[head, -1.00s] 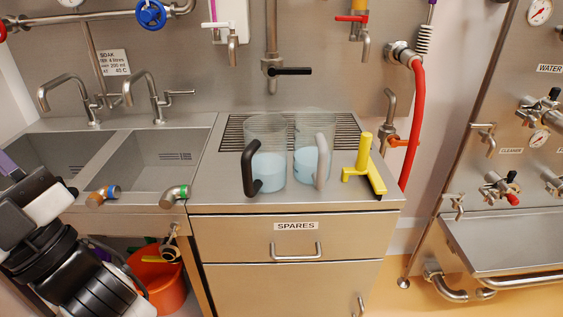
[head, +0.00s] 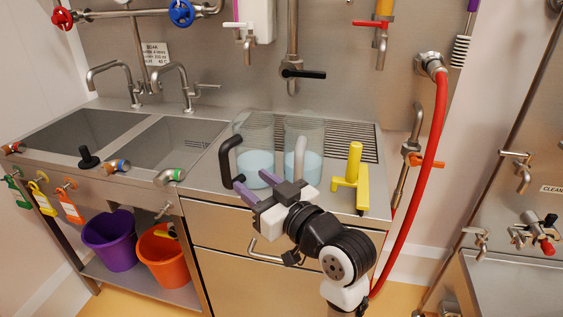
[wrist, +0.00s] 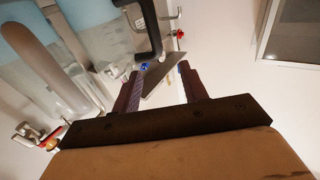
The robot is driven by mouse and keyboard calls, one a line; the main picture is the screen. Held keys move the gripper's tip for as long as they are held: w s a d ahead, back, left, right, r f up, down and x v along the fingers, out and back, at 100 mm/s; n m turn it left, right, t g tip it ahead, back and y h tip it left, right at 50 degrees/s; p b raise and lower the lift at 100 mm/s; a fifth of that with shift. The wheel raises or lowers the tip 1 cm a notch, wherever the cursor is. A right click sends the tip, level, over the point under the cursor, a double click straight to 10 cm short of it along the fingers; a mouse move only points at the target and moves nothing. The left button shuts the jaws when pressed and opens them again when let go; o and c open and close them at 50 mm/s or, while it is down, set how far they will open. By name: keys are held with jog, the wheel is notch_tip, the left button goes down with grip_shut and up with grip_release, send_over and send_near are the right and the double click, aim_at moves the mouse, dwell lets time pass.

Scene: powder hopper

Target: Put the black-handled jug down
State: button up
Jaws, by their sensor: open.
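The black-handled jug (head: 256,166) is clear with pale blue liquid in it. It stands upright on the steel counter at the drainer, its black handle (head: 228,160) on its left side. My gripper (head: 242,187) is open and empty, just in front of the jug and low by its handle. In the wrist view, the black handle (wrist: 152,35) shows beyond the fingers, apart from them, and the gripper (wrist: 163,72) has nothing between its fingertips. The jug's lower front is partly hidden by my gripper in the head view.
A grey-handled jug (head: 311,165) with blue liquid stands right beside it. A yellow tool (head: 353,180) stands further right, near the red hose (head: 436,135). Two sink basins (head: 165,143) lie to the left. Taps hang above the counter (head: 205,181).

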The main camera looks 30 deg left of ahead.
aim_at(227, 161)
jog(key=x, duration=0.2)
jog(key=p+x, duration=0.1)
jog(key=x, duration=0.2)
jog(key=f+p+x, duration=0.1)
jog(key=x, duration=0.1)
jog(key=shift+w+a, duration=0.15)
jog(key=shift+w, duration=0.25)
jog(key=p+x, duration=0.2)
jog(key=x, duration=0.2)
jog(key=shift+a+r, duration=0.1)
jog(key=shift+a, duration=0.05)
jog(key=shift+w+a, duration=0.15)
jog(key=shift+a, duration=0.2)
grip_shut()
